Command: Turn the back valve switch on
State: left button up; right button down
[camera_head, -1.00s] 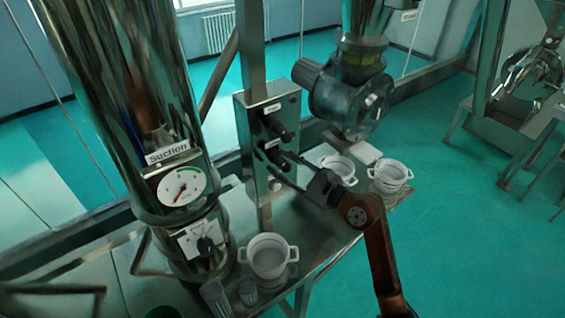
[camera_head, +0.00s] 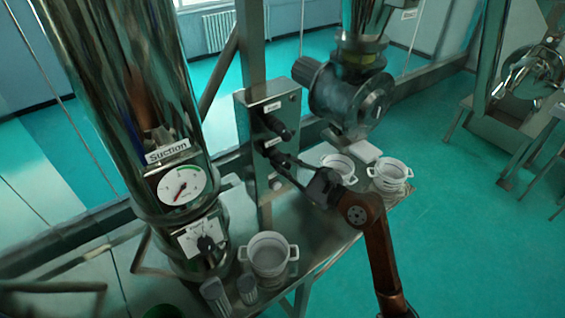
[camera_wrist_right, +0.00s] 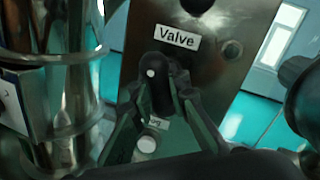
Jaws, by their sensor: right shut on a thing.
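The switch box (camera_head: 242,125) is a metal panel on a post, with two black knobs one above the other. The upper knob (camera_head: 279,128) is free. My right gripper (camera_head: 279,163) is at the lower knob; in the wrist view the fingers (camera_wrist_right: 166,100) are shut on either side of this black valve switch (camera_wrist_right: 160,72), which has a white dot. A "Valve" label (camera_wrist_right: 178,39) sits just above it. Another label below is partly hidden by the fingers. The switch's exact turn is hard to read. My left gripper is not in view.
A tall steel cylinder with a "Suction" gauge (camera_head: 181,185) stands left of the box. A grey motor housing (camera_head: 350,98) stands at right. White pots, including one at the front (camera_head: 268,254), stand on the steel table.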

jog(key=m, duration=0.2)
jog(key=shift+m+t, duration=0.3)
jog(key=shift+m, duration=0.1)
jog(key=m+p, duration=0.2)
jog(key=m, duration=0.1)
jog(key=shift+t, duration=0.3)
jog(key=m+t+p, duration=0.1)
jog(key=m+p, duration=0.1)
jog(key=m, duration=0.1)
jog(key=shift+r+m+p, duration=0.1)
jog(key=shift+m+p, duration=0.25)
jog(key=shift+m, duration=0.05)
jog(key=shift+m+t+p, duration=0.4)
jog(key=shift+m+p, duration=0.75)
jog(key=shift+m, duration=0.45)
jog(key=c, duration=1.8)
grip_release()
